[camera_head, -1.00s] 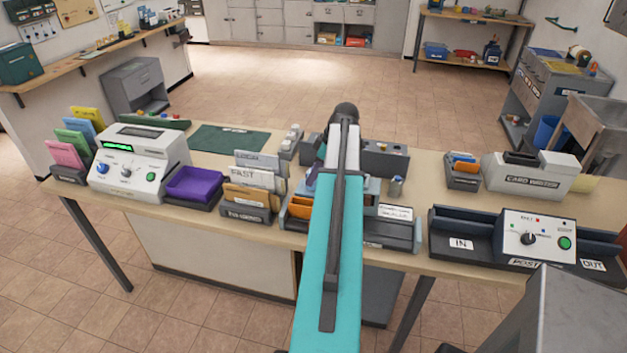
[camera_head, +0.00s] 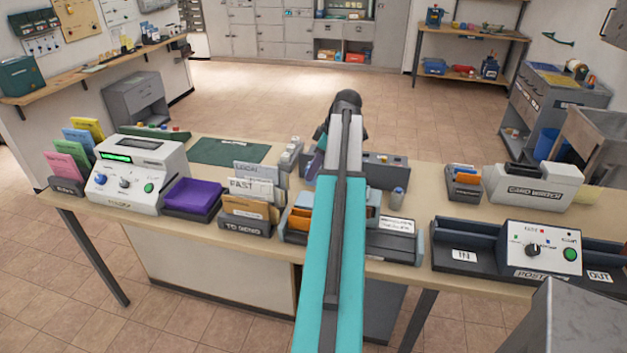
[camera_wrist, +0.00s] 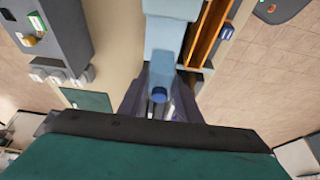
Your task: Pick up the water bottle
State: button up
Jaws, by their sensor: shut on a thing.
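In the wrist view, my gripper (camera_wrist: 161,82) has its dark purple-grey fingers on both sides of a narrow thing with a round blue top, which looks like the water bottle (camera_wrist: 158,95). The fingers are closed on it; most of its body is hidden. In the head view, my teal and grey arm reaches over the long table and hides most of the gripper. A bit of purple-grey finger (camera_head: 315,166) shows left of the arm. Whether the bottle touches the table cannot be told.
On the table (camera_head: 420,175) around the arm stand an envelope sorter (camera_head: 395,245), a small grey container with a bluish top (camera_head: 398,197), a purple tray (camera_head: 192,196), a card writer (camera_head: 533,187) and an IN/OUT post unit (camera_head: 535,248). Open floor lies behind the table.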

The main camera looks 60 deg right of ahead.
jog(key=shift+r+b, duration=0.35)
jog(key=shift+r, duration=1.25)
jog(key=w+a+f+m+b, duration=0.1)
jog(key=w+a+f+m, duration=0.1)
jog(key=w+a, duration=2.35)
jog(key=a, duration=1.5)
jog(key=w+a+m+h+b, duration=0.1)
jog(key=w+a, duration=0.2)
jog(key=a, duration=1.5)
